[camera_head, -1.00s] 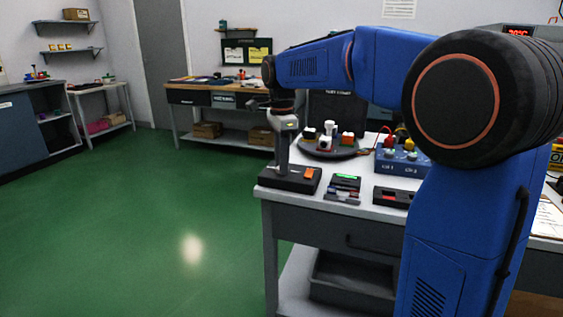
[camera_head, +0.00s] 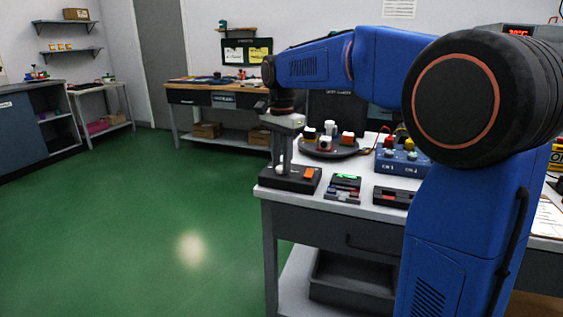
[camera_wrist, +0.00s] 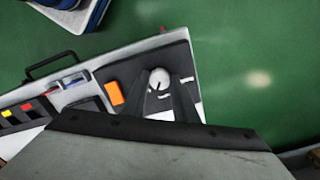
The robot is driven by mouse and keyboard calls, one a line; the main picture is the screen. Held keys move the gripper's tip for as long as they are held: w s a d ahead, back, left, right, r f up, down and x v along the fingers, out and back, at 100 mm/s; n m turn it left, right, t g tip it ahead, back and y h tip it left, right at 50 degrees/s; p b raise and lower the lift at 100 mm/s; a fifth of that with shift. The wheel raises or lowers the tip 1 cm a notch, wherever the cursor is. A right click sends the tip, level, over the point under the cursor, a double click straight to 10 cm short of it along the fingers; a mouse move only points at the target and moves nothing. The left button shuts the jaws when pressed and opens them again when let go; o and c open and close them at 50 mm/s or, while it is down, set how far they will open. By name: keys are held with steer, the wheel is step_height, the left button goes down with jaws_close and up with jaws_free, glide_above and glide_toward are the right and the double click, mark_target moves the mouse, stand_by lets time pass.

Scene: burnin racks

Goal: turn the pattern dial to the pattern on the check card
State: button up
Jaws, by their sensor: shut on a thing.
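The dial is a round pale knob with a dark pointer line, seen in the wrist view (camera_wrist: 160,78) on the dark top of a box (camera_head: 277,181) at the bench's near left corner. My gripper (camera_head: 281,166) points straight down over that box. In the wrist view, its two fingers (camera_wrist: 162,88) reach either side of the knob and are shut on it. White marks lie on the panel around the knob, too small to read. I cannot pick out the check card with certainty.
An orange switch (camera_head: 309,174) sits on the same box, beside the knob. Small devices (camera_head: 343,188) and a dark round stand (camera_head: 330,153) with blocks are close by. A blue box (camera_head: 402,166) with coloured knobs is farther right. Green floor (camera_head: 130,230) is clear on the left.

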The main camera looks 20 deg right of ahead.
steer(key=n, duration=0.4)
steer(key=shift+n, duration=0.3)
steer(key=n, duration=0.4)
steer(key=shift+n, duration=0.3)
steer(key=n, duration=0.4)
steer(key=shift+n, duration=0.3)
steer(key=n, duration=0.4)
steer(key=shift+n, duration=0.3)
steer(key=o, duration=1.1)
steer(key=shift+c, duration=0.2)
